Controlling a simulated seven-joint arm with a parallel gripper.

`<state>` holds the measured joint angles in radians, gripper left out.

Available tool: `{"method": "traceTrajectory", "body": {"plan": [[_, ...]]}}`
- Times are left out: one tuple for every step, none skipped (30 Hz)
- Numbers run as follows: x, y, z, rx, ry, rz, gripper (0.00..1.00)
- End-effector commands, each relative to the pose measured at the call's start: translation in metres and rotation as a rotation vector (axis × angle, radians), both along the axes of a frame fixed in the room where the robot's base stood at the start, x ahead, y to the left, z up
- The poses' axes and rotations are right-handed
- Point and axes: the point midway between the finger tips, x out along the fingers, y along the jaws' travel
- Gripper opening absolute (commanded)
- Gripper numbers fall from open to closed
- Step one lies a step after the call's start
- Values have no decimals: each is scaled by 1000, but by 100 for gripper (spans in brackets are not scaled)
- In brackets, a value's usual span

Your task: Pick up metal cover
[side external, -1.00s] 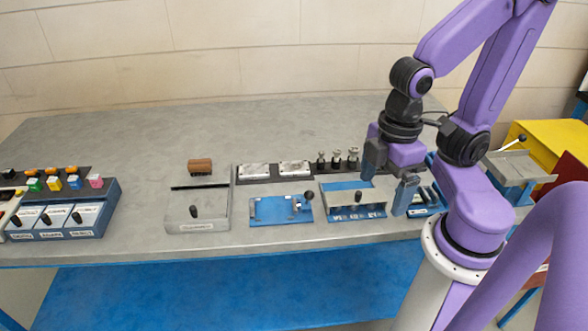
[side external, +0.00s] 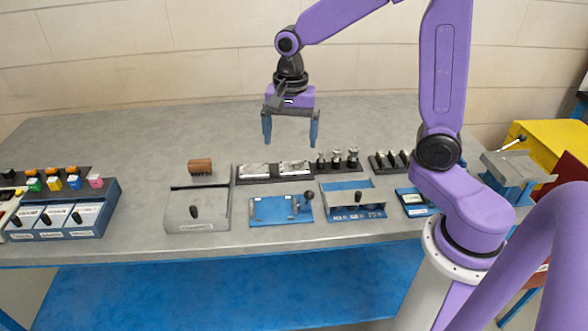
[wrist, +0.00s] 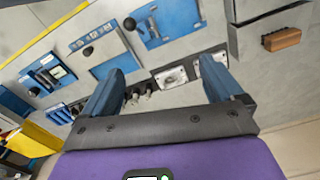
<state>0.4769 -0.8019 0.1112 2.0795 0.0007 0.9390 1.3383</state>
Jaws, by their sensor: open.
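Two silver metal plates, the likely metal covers, lie side by side in a dark tray (side external: 266,179): a left plate (side external: 254,170) and a right plate (side external: 295,168). The wrist view also shows one plate (wrist: 172,78) and the other (wrist: 214,61), the latter partly hidden by a finger. My gripper (side external: 290,144) is open and empty, pointing down, raised above the bench around and behind the plates. Its two blue fingers are well apart in the wrist view (wrist: 163,72).
Several small dark-and-silver parts (side external: 338,159) stand right of the plates. Blue fixtures with black knobs (side external: 280,211) (side external: 352,212) and a grey box (side external: 197,215) line the front. A brown block (side external: 200,167) sits back left. The rear bench (side external: 160,130) is clear.

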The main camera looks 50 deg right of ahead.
Motion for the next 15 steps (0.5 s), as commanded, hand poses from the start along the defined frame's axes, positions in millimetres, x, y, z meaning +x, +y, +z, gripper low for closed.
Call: {"method": "traceTrajectory", "body": {"plan": [[12, -8, -2, 0, 3, -110, 94], [18, -12, -3, 0, 3, -179, 94], [26, -19, -4, 0, 5, -269, 94], [33, -24, -5, 0, 5, -338, 94], [38, -30, -6, 1, 6, -406, 94], [46, -37, -7, 2, 7, -496, 94], [51, -43, -9, 0, 8, -566, 94], [56, -49, -10, 1, 8, -634, 94], [62, -58, -12, 2, 10, -724, 94], [67, -64, -13, 1, 9, -790, 94], [71, -71, -14, 2, 11, -856, 94], [75, -78, -16, 3, 11, -937, 94], [79, -85, -17, 2, 11, -996, 94], [81, -90, -18, 2, 13, -1050, 94], [84, -97, -19, 2, 12, -1117, 94]]}}
